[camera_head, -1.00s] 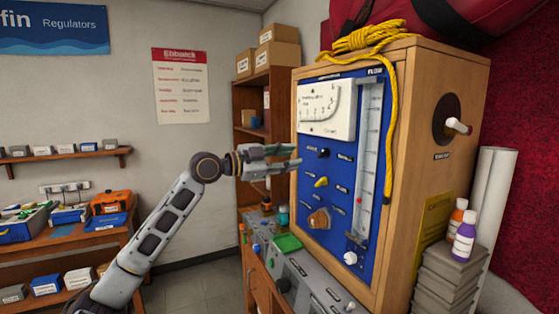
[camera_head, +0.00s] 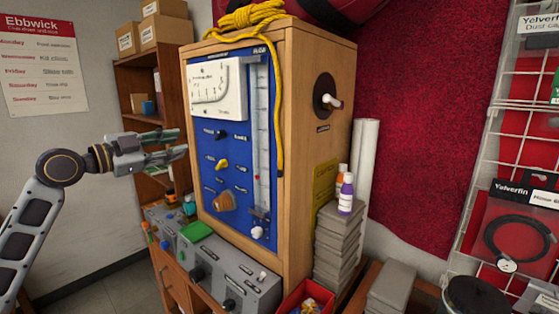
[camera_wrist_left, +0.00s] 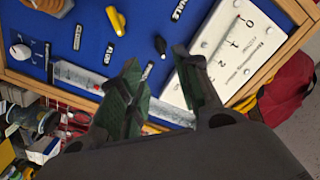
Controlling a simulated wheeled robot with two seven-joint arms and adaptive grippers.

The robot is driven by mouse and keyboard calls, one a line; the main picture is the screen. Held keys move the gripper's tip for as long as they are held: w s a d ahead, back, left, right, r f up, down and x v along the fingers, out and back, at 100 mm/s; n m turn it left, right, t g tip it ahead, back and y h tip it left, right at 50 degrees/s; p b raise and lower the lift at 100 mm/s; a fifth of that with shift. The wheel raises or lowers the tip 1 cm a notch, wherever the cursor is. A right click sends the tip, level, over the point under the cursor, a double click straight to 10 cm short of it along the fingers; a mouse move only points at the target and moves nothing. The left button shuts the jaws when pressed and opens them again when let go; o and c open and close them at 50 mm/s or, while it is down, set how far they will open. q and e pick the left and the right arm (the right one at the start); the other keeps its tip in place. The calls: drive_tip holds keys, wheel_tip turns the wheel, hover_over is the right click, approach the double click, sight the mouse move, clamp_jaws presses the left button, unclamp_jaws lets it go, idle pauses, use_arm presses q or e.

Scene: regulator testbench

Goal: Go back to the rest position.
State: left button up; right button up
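My left gripper (camera_head: 165,150) reaches in from the left in the head view, in front of the blue panel (camera_head: 211,158) of the wooden testbench (camera_head: 300,160). In the left wrist view its two green-padded fingers (camera_wrist_left: 158,95) stand apart with nothing between them. The panel's white gauge plate (camera_wrist_left: 228,45), yellow knob (camera_wrist_left: 116,20) and clear flow tube (camera_wrist_left: 95,82) lie beyond the fingers. The gripper looks apart from the panel. My right gripper is in neither view.
A grey control box (camera_head: 220,275) stands below the panel. Grey stacked boxes (camera_head: 337,245) carry two small bottles right of the testbench. A shelf (camera_head: 143,78) with cartons is behind the gripper. A wire rack (camera_head: 475,170) stands far right.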

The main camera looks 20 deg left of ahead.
use_arm(q)
drive_tip(key=shift+n, duration=0.3)
